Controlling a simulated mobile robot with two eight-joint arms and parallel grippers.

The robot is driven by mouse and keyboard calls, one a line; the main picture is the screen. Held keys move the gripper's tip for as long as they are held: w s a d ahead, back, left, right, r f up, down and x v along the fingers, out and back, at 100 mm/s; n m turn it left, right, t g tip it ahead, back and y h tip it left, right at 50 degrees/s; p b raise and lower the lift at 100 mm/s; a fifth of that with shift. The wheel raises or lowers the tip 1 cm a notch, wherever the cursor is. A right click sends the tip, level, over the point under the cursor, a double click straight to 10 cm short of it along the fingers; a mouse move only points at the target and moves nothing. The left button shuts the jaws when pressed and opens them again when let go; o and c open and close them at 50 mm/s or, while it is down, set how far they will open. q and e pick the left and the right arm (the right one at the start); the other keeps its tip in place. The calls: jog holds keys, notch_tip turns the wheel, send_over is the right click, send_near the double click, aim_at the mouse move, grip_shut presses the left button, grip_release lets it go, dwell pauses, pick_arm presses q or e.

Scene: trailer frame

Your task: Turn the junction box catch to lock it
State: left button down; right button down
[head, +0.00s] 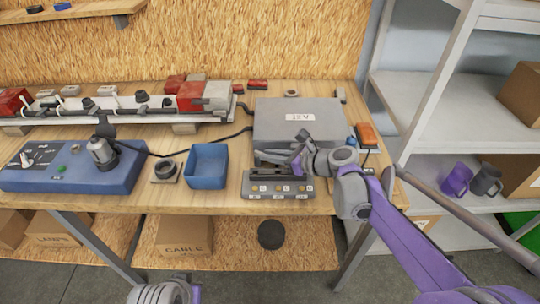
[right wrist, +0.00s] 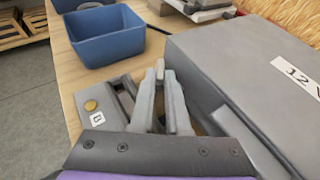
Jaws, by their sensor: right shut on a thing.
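The junction box (head: 285,132) is a grey, closed box with a white 12 V label on its lid. It stands at the right of the bench, and its lid and side fill the right of the right wrist view (right wrist: 235,75). My right gripper (head: 298,163) is low at the box's front side. In the right wrist view its fingers (right wrist: 161,90) are shut on a small, pale grey piece, apparently the catch (right wrist: 160,71). The fingers hide most of the catch, so its angle is unclear.
A grey switch panel (head: 279,195) with yellow buttons sits just in front of the box. A blue bin (head: 206,166), a black ring on a block (head: 165,170) and a blue console (head: 75,180) stand to the left. An orange thing (head: 367,134) is at right.

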jog(key=c, duration=1.2)
grip_release()
jog(key=shift+d, duration=0.1)
jog(key=v, duration=1)
jog(key=shift+s+d+r, duration=0.15)
jog(key=shift+s, duration=0.05)
